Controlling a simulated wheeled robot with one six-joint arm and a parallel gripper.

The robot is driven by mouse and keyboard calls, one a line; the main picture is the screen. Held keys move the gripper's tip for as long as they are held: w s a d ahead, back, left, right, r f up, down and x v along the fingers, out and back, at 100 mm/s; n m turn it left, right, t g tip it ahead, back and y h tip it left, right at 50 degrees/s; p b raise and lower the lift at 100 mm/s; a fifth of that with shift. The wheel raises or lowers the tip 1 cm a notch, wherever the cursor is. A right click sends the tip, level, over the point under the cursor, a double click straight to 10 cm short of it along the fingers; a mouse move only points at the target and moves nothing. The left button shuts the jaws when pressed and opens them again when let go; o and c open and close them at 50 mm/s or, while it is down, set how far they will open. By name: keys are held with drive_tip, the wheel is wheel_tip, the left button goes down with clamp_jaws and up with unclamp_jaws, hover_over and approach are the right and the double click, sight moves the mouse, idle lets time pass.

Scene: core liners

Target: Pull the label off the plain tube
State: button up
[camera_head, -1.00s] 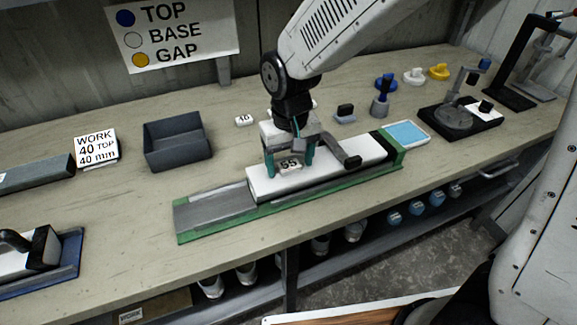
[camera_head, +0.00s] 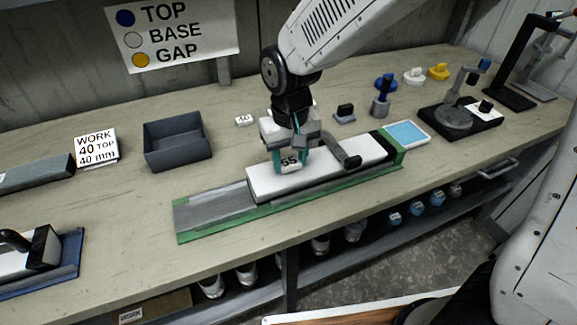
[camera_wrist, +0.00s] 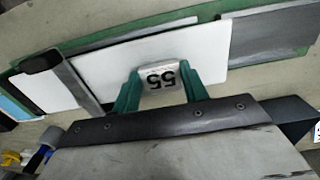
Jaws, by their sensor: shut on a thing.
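The plain tube is a long white piece (camera_head: 330,167) lying in a green-edged cradle (camera_head: 190,236) in the middle of the bench. The wrist view also shows the tube (camera_wrist: 110,72). A small white label reading 55 (camera_head: 289,163) is at the tube's near side, left of its middle. My gripper (camera_head: 289,160) is over the tube, its green fingers shut on the label. In the wrist view the label (camera_wrist: 163,77) sits between both fingertips of my gripper (camera_wrist: 163,88). I cannot tell whether the label still touches the tube.
A grey clamp bar (camera_head: 349,158) crosses the tube right of my gripper. An empty grey bin (camera_head: 178,165) and a small 40 tag (camera_head: 244,120) stand behind. A blue-screened device (camera_head: 407,134) lies at the cradle's right end. Bare bench lies left of the cradle.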

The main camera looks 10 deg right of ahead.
sight(290, 164)
drive_tip(key=shift+r, duration=3.25)
